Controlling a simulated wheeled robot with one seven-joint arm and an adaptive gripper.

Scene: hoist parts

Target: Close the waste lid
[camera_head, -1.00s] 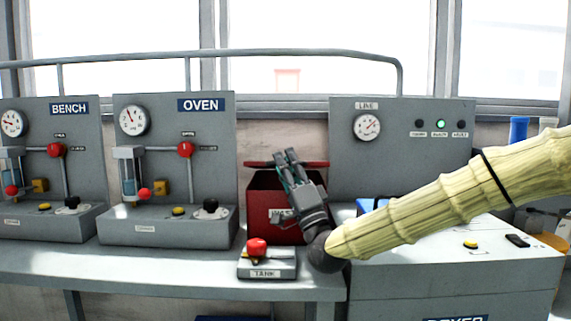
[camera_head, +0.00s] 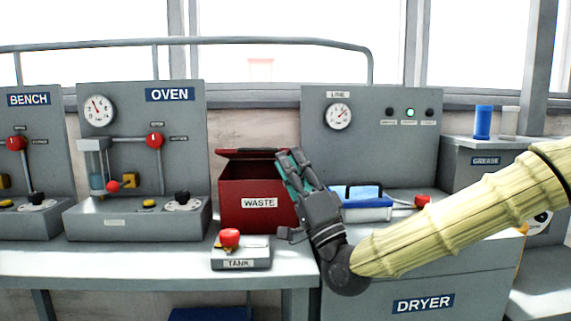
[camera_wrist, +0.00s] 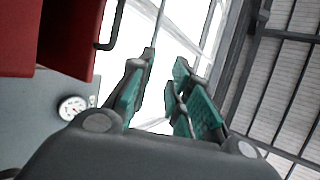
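The red waste bin (camera_head: 240,200) stands on the bench between the oven panel and the line panel, its WASTE label facing me. Its dark red lid (camera_head: 255,153) is up at the back, and the dark inside shows below it. My gripper (camera_head: 290,168) is at the bin's upper right corner, pointing up and overlapping the bin's right edge in the head view; contact cannot be told. In the wrist view its teal-padded fingers (camera_wrist: 165,100) are apart with nothing between them. Red surfaces of the bin (camera_wrist: 60,35) fill the upper left there.
A tank block (camera_head: 240,258) with a red knob sits in front of the bin. A blue and white case (camera_head: 360,208) lies right of my gripper on the dryer (camera_head: 420,285). The oven panel (camera_head: 180,125) stands left of the bin, the line panel (camera_head: 400,150) behind right.

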